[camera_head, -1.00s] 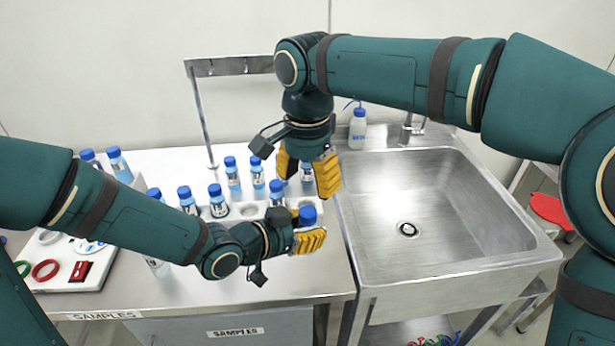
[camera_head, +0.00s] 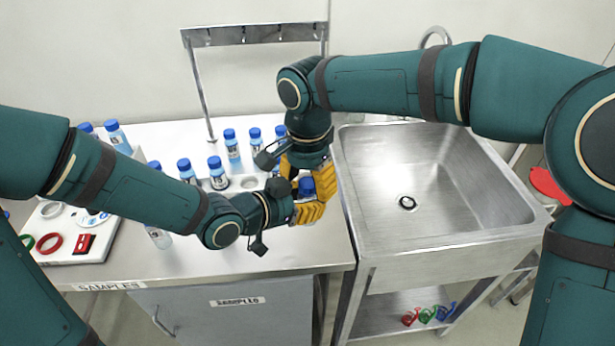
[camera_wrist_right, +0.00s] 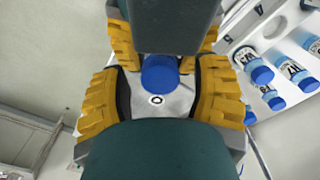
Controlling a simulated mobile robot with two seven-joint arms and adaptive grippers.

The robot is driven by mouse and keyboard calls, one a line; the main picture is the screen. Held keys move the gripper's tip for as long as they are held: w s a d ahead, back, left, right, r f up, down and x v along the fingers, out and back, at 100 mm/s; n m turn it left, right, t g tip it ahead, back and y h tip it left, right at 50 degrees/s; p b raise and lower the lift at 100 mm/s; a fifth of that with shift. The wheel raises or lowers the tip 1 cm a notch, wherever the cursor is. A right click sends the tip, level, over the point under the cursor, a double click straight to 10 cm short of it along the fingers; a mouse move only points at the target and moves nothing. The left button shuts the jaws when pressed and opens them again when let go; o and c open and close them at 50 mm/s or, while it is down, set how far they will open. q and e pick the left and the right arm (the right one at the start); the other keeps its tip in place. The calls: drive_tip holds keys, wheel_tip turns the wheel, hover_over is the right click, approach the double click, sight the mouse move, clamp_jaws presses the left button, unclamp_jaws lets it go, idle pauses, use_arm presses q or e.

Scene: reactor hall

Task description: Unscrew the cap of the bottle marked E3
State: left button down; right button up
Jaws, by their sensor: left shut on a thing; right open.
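A bottle with a blue cap (camera_head: 306,187) is held sideways-on by my left gripper (camera_head: 308,208), whose yellow fingers are shut on it near the bench's right end. The cap also shows in the right wrist view (camera_wrist_right: 160,74), between my right gripper's yellow fingers (camera_wrist_right: 160,100). My right gripper (camera_head: 308,178) points down, open, with its fingers around the cap and a visible gap on its sides. The bottle's body and its label are hidden, so I cannot read its mark.
Several blue-capped bottles (camera_head: 217,172) stand in and around a white rack (camera_head: 250,183) on the steel bench. A sink (camera_head: 450,180) lies to the right. A board with red and green rings (camera_head: 48,243) is at the left. A metal rail (camera_head: 255,35) stands behind.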

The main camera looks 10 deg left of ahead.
clamp_jaws()
drive_tip(key=n, duration=0.6)
drive_tip(key=shift+n, duration=0.4)
drive_tip(key=shift+c, duration=0.5)
unclamp_jaws()
